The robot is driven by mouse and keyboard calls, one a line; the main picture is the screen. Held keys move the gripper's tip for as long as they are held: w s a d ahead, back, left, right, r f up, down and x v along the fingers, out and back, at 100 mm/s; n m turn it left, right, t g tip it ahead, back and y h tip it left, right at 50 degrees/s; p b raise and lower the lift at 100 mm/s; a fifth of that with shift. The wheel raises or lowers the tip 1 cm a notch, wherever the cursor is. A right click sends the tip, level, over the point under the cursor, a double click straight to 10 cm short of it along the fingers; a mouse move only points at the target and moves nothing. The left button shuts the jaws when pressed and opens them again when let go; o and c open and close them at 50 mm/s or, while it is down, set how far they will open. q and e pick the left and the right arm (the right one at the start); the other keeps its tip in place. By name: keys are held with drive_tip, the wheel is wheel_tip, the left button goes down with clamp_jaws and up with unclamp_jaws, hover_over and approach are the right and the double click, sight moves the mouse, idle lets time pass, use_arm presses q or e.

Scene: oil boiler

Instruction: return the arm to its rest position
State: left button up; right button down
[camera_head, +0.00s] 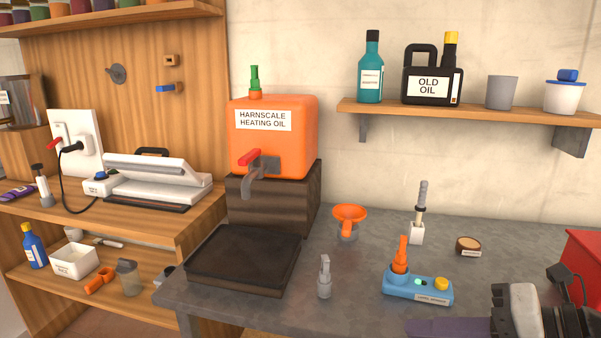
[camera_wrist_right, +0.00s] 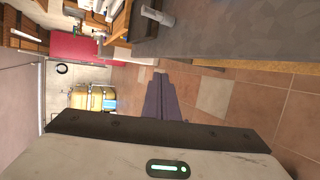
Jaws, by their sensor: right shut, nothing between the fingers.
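My right gripper (camera_head: 418,328) is at the lower right of the head view, beside the front of the grey worktop (camera_head: 350,290). Its dark purple fingers point left and are shut together. In the right wrist view the closed fingers (camera_wrist_right: 160,78) have nothing between them, with the tiled floor beyond. My right arm (camera_head: 525,312) comes in from the bottom right corner and is cut off by the frame edge. My left arm and gripper do not show.
On the worktop are a blue device (camera_head: 418,291), a small grey fitting (camera_head: 324,280), an orange funnel (camera_head: 348,216), a dark tray (camera_head: 243,262) and an orange heating oil tank (camera_head: 272,140). A red box (camera_head: 585,262) stands near my right arm. The wall shelf (camera_head: 460,114) holds bottles.

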drive_tip(key=a+r+m+t+y, duration=0.1)
drive_tip(key=a+m+y, duration=0.2)
drive_tip(key=a+y, duration=0.1)
drive_tip(key=d+f+m+t+h+p, duration=0.25)
drive_tip(key=f+m+t+h, duration=0.2)
drive_tip(key=f+m, duration=0.45)
drive_tip(key=d+f+m+t+h+p, duration=0.1)
drive_tip(key=d+f+m+t+h, duration=0.2)
drive_tip(key=f+m+h, duration=0.55)
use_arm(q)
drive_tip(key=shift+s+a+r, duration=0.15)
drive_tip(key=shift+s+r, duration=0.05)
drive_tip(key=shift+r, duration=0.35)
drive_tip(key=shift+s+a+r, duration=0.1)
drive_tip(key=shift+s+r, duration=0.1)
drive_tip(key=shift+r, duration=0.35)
use_arm(e)
drive_tip(key=s+a+f+m+g, duration=0.2)
drive_tip(key=s+f+m+g, duration=0.1)
drive_tip(key=s+f, duration=0.4)
drive_tip(key=s+a+f+m+g+y, duration=0.1)
drive_tip(key=s+f+m+g, duration=0.3)
drive_tip(key=s+f, duration=0.4)
drive_tip(key=shift+s+a+m, duration=0.35)
drive_tip(key=shift+a+m, duration=0.4)
drive_tip(key=shift+m, duration=0.1)
